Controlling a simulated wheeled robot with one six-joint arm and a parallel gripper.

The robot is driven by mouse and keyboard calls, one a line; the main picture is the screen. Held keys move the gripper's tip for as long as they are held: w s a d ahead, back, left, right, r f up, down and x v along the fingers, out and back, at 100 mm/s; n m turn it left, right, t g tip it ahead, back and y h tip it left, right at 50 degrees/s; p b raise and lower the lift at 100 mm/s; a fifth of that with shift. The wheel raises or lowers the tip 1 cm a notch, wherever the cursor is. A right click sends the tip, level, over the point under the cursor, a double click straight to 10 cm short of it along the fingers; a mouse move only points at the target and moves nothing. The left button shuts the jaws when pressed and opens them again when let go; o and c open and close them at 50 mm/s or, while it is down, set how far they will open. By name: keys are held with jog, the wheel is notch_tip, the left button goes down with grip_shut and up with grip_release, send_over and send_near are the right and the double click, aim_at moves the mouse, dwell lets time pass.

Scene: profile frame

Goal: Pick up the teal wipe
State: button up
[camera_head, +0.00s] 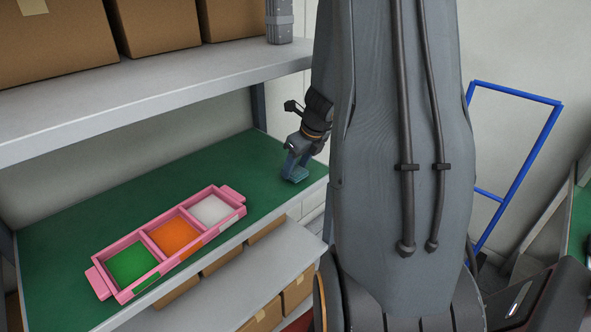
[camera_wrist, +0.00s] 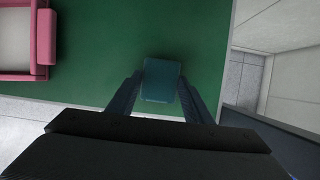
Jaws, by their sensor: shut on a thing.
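The teal wipe (camera_wrist: 162,80) is a small dark teal block between the two fingers of my gripper (camera_wrist: 161,92) in the wrist view. In the head view the wipe (camera_head: 294,168) shows below my gripper (camera_head: 298,154), near the right end of the green shelf surface. My gripper is shut on the wipe. I cannot tell whether the wipe touches the green surface or is just above it.
A pink tray (camera_head: 94,277) with green, orange and white compartments lies left on the green shelf (camera_head: 160,166); its end shows in the wrist view (camera_wrist: 45,45). A grey upper shelf (camera_head: 150,95) with cardboard boxes is above. Green surface between tray and gripper is clear.

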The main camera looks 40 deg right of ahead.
jog(key=v, duration=0.2)
jog(key=shift+s+r, duration=0.2)
jog(key=shift+r, duration=0.15)
jog(key=s+d+b, duration=0.2)
jog(key=s+b, duration=0.1)
jog(key=s, duration=1.3)
jog(key=shift+s+b, duration=0.4)
jog(key=shift+d, duration=0.15)
